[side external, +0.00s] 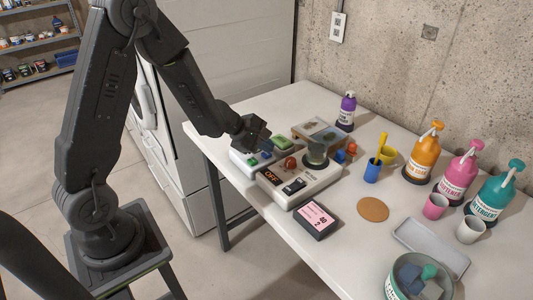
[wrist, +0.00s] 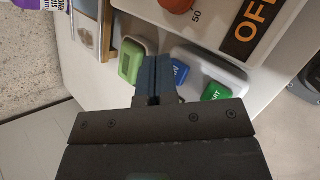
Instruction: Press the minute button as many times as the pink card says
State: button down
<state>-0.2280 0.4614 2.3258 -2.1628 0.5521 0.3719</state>
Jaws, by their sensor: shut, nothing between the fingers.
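My gripper (side external: 253,138) is shut and empty, pointing down over the white button box. In the wrist view its closed fingertips (wrist: 156,62) cover part of a blue button (wrist: 179,72) with partly hidden white letters, likely the minute button. I cannot tell whether they touch it. A green button (wrist: 216,92) sits right of it on the same white box (wrist: 208,62). In the side view the blue button shows just below my gripper. The pink card (side external: 318,216) lies on a dark block in front of the boxes; its small print is hard to read.
A larger white box with an orange OFF display (side external: 270,177), a red knob (side external: 290,163) and a switch adjoins. A green-faced device (wrist: 132,61) is left of the fingers. Cups, bottles and a blue cup (side external: 373,171) stand rightward. A cork disc (side external: 373,209) lies on the table.

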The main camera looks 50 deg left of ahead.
aim_at(266, 155)
jog(key=shift+f, duration=0.45)
dwell(0.9)
jog(key=shift+r, duration=0.85)
jog(key=shift+r, duration=0.1)
jog(key=shift+r, duration=2.45)
